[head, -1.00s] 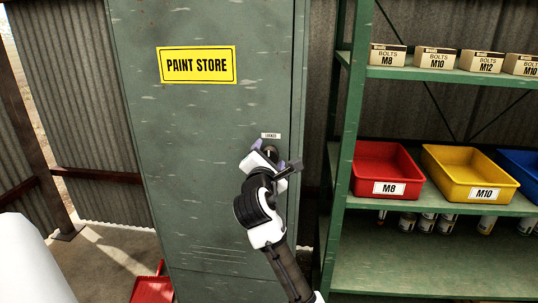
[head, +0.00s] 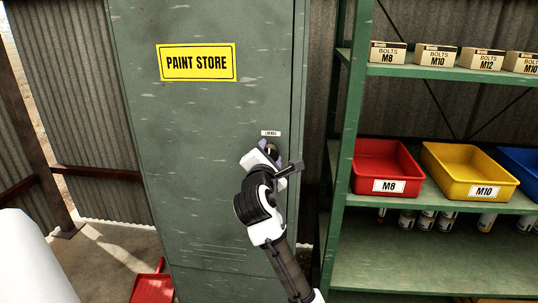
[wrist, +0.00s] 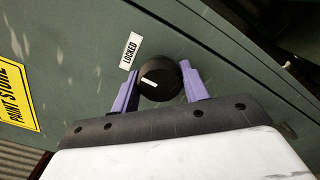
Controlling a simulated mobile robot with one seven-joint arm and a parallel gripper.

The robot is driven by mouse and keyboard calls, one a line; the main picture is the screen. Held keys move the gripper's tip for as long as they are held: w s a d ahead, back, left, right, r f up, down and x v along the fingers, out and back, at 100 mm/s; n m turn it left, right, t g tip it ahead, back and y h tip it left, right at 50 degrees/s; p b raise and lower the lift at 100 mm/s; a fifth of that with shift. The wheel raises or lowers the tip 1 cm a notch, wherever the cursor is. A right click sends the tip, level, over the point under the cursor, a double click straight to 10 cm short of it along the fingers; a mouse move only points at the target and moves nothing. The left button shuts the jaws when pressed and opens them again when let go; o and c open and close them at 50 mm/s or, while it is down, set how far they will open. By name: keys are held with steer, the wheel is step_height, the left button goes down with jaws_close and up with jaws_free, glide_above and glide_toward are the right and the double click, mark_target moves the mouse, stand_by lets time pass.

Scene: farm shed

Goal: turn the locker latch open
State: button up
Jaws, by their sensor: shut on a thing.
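The latch is a round black knob (wrist: 164,90) with a white mark, on the green locker door (head: 205,130). In the wrist view it sits between the two purple fingers of my gripper (wrist: 160,73), which is shut on it. The white mark lies at a slant to the text of the LOCKED label (wrist: 131,51) beside the knob. In the head view my gripper (head: 279,154) covers most of the knob, below a small white label (head: 271,133). The door is flush in its frame.
A yellow PAINT STORE sign (head: 197,63) is on the door. Green shelving (head: 345,170) stands close on the right, with a red bin (head: 385,165), a yellow bin (head: 468,168) and bolt boxes. A red object (head: 152,288) is on the floor at the door's foot.

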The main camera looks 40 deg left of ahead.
steer(key=m, duration=0.8)
steer(key=shift+m+p, duration=0.3)
steer(key=m, duration=0.4)
steer(key=shift+m, duration=2.2)
steer(key=o, duration=1)
steer(key=shift+s, duration=0.1)
